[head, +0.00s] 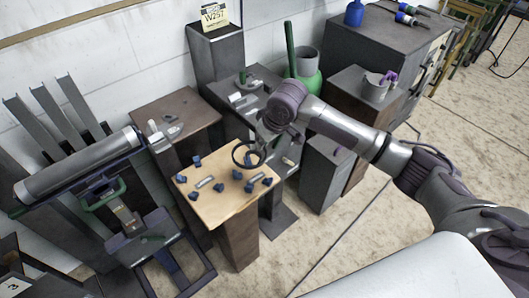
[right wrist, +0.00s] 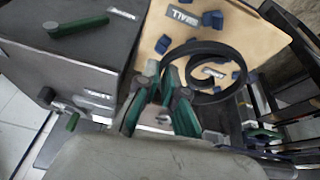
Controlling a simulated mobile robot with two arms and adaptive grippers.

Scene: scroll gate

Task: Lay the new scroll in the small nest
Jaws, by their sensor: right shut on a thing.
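The scroll is a black curled ring (head: 246,156), held raised at the pale wooden board. In the right wrist view the scroll (right wrist: 168,55) shows an inner curl. My right gripper (head: 268,146) is shut on it; its green fingers (right wrist: 160,105) grip near the scroll's edge. The board (head: 225,208) carries several blue pegs around two light labels. The other label (right wrist: 213,73) shows through the scroll and is unreadable. I cannot tell for sure which is the small nest. My left gripper is out of view.
A dark bench (head: 221,91) with small fittings stands behind the board, and a brown stand (head: 190,101) at its back left. A green-handled device (head: 128,217) and a large roller (head: 80,165) stand left. A grey box (head: 322,185) stands right.

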